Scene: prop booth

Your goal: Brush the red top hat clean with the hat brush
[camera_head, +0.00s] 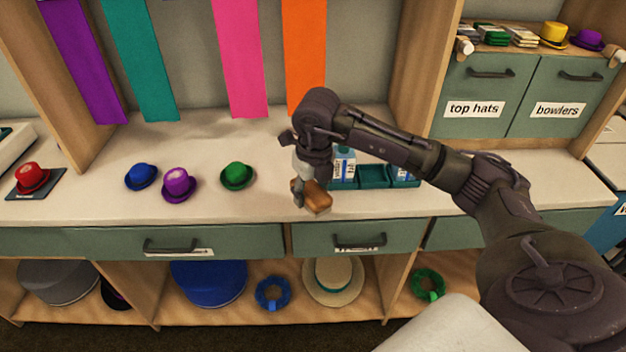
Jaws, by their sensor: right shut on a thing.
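The red top hat (31,178) sits upright on a dark pad (50,184) at the far left of the white counter. A pale patch shows on its crown. My right gripper (303,190) is shut on the brown hat brush (317,197), near the counter's front edge and far to the right of the red hat. The fingers partly hide the brush. I cannot tell whether the brush touches the counter. My left gripper does not show.
A blue hat (141,176), a purple top hat (178,185) and a green hat (237,175) stand between the brush and the red hat. A green tray (374,178) with bottles (344,165) is behind my right gripper. Drawers (170,243) and shelves lie below.

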